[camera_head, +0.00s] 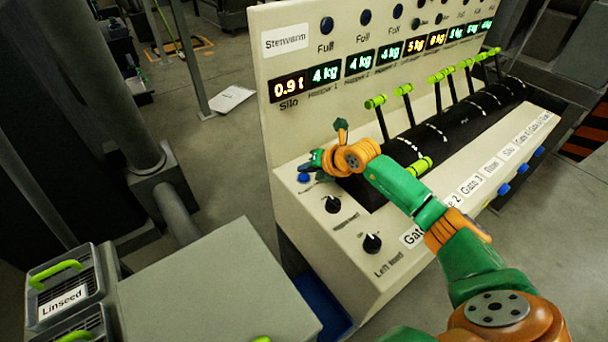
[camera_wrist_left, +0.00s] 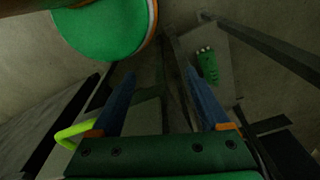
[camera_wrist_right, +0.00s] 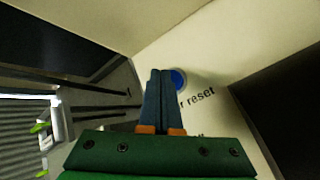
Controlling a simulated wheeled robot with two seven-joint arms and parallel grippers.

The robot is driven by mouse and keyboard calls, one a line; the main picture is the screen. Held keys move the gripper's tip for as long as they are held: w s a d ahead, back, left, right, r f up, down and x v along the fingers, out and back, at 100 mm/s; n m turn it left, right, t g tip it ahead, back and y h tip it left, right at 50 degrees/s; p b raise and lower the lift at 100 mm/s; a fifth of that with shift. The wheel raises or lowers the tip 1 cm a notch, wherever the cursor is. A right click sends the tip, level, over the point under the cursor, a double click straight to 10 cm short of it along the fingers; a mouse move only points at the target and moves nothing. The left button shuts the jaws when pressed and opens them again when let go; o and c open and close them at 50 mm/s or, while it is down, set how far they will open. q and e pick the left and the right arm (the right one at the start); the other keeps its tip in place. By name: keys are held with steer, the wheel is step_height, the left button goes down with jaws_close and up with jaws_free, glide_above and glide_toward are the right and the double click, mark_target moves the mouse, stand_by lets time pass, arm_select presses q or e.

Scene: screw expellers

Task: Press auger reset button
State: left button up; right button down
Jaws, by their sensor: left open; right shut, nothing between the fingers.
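The blue auger reset button (camera_head: 304,178) is at the left end of the control panel's sloped front (camera_head: 330,250), above a black knob. In the right wrist view the button (camera_wrist_right: 179,78) shows just right of the fingertips, partly hidden by them, near a label ending in "r reset". My right gripper (camera_head: 310,165) is shut and empty, its tips close to the button. I cannot tell whether they touch it. The right gripper's closed fingers (camera_wrist_right: 160,75) also show in the right wrist view. My left gripper (camera_wrist_left: 160,85) is open and empty, away from the panel.
Two black knobs (camera_head: 332,204) (camera_head: 372,243) sit below the button. Several green-handled levers (camera_head: 376,101) rise from a black roller. Lit displays (camera_head: 288,88) line the upright back. A grey cabinet (camera_head: 215,290) and a crate labelled Linseed (camera_head: 62,300) stand at lower left.

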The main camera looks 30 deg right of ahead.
mark_target(306, 180)
step_height(306, 180, up, 5)
steer(key=p, duration=0.4)
steer(key=shift+r, duration=0.1)
stand_by(0.3)
stand_by(0.4)
